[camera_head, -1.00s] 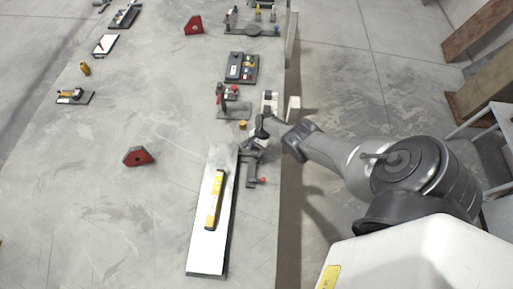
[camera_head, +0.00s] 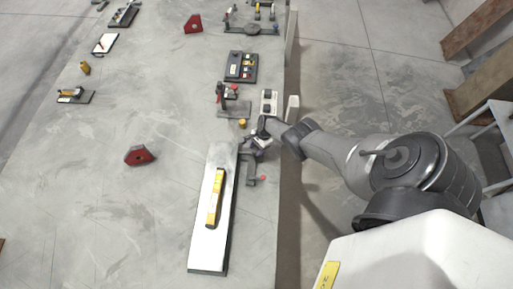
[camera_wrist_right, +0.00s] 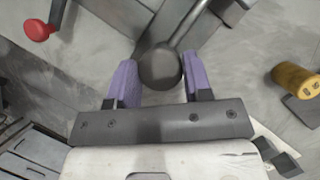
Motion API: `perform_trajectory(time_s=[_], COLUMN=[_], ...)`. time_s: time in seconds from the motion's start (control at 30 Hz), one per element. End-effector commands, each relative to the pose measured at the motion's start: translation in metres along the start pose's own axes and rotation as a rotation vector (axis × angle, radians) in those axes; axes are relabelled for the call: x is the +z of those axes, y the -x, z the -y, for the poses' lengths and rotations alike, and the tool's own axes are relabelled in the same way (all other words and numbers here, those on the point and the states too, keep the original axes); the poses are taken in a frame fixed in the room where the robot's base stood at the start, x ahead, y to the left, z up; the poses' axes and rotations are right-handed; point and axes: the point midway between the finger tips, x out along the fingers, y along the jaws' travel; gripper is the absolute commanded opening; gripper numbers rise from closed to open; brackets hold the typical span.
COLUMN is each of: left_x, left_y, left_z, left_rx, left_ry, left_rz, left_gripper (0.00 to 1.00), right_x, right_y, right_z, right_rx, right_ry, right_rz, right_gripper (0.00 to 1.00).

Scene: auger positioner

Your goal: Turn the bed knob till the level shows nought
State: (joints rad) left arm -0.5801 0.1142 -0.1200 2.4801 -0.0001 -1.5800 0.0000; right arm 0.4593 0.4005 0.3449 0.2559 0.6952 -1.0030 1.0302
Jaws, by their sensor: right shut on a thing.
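The bed is a long pale plate (camera_head: 209,245) lying along the right side of the grey table. A yellow level (camera_head: 215,198) lies lengthwise on it; its reading is too small to make out. My right gripper (camera_head: 257,141) is at the far end of the plate. In the right wrist view, its purple fingers (camera_wrist_right: 158,82) are shut on a dark round knob (camera_wrist_right: 160,66), one finger on each side. The knob is hidden by the gripper in the head view. My left gripper is not in view.
A clamp with a red-tipped handle (camera_head: 262,179) stands right beside the plate, close to my gripper; its red tip also shows in the wrist view (camera_wrist_right: 38,30). A small yellow cylinder (camera_head: 242,123) stands just beyond. A red block (camera_head: 139,155) lies left; open table surrounds it.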

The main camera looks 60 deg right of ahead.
Motion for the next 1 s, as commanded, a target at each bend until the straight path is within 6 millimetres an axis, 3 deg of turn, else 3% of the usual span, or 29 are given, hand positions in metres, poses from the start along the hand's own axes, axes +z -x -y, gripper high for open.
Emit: perform_trajectory(time_s=[0.03,0.07,0.3,0.67,1.0], left_x=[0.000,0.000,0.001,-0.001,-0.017], left_y=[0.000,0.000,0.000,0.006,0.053], left_z=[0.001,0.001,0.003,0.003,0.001], left_rx=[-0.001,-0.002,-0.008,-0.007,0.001], left_ry=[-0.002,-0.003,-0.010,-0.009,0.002], left_rz=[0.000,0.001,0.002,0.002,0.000], left_gripper=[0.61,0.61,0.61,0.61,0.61], right_x=[0.000,0.000,0.000,0.001,0.003], right_y=[0.001,0.001,0.001,0.008,0.068], right_z=[0.000,0.000,0.000,0.000,0.000], right_rx=[0.000,0.000,0.000,0.000,-0.001], right_ry=[0.000,0.000,0.001,0.001,0.001], right_rz=[0.000,0.000,0.000,0.000,-0.001], right_gripper=[0.22,0.47,0.70,0.70,0.70])
